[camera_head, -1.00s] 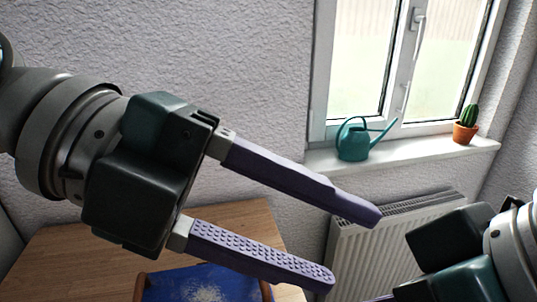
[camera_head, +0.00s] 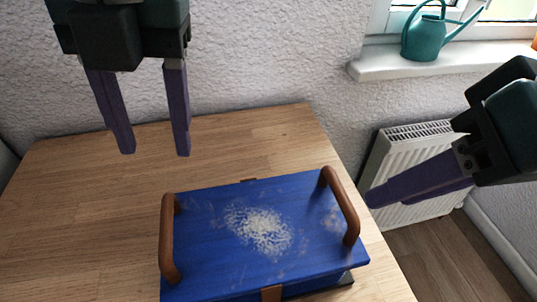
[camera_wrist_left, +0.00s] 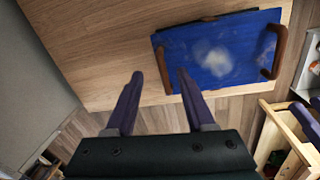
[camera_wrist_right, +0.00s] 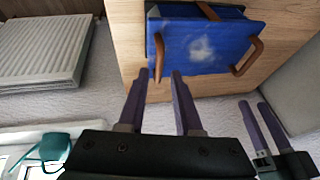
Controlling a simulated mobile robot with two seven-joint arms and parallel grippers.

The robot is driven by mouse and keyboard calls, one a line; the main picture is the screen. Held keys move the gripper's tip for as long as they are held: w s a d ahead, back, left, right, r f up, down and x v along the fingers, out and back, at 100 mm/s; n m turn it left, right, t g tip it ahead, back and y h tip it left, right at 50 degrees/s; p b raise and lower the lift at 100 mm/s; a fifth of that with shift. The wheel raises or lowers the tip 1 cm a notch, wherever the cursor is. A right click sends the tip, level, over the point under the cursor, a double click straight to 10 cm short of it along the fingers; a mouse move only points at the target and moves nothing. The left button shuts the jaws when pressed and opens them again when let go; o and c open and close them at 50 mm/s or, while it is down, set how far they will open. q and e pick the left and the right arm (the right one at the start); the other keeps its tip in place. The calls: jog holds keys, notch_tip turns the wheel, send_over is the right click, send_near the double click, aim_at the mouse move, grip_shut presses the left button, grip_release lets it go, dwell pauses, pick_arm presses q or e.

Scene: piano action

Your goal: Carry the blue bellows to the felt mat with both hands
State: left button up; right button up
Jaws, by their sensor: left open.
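The blue bellows (camera_head: 300,215) lies on the wooden table, with a pale dusty patch on its top and a brown handle at each side. It also shows in the left wrist view (camera_wrist_left: 235,65) and the right wrist view (camera_wrist_right: 225,30). My left gripper (camera_head: 154,153) is open and empty, pointing down above the table, behind and left of the left handle (camera_head: 167,240). My right gripper (camera_head: 380,198) is open and empty, fingers pointing left, just right of the right handle (camera_head: 343,205) and apart from it. I cannot make out a felt mat.
The wooden table (camera_head: 90,190) is bare left of and behind the bellows. A white radiator (camera_head: 410,165) stands by the wall beyond its right edge. A teal watering can (camera_head: 424,38) stands on the windowsill. A wooden crate (camera_wrist_left: 272,140) shows in the left wrist view.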

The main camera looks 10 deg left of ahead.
aim_at(352, 211)
pick_arm(q)
jog(key=f, duration=0.6)
jog(key=a+f, duration=0.1)
jog(key=f, duration=0.2)
jog(key=shift+s+a+f, duration=0.1)
jog(key=shift+f, duration=0.15)
pick_arm(e)
jog(key=x, duration=0.9)
jog(key=shift+w+a+f, duration=0.1)
jog(key=shift+f, duration=0.15)
pick_arm(q)
jog(key=c, duration=0.6)
pick_arm(e)
grip_shut()
pick_arm(q)
grip_shut()
jog(key=shift+r, duration=0.1)
pick_arm(e)
jog(key=shift+r, duration=0.15)
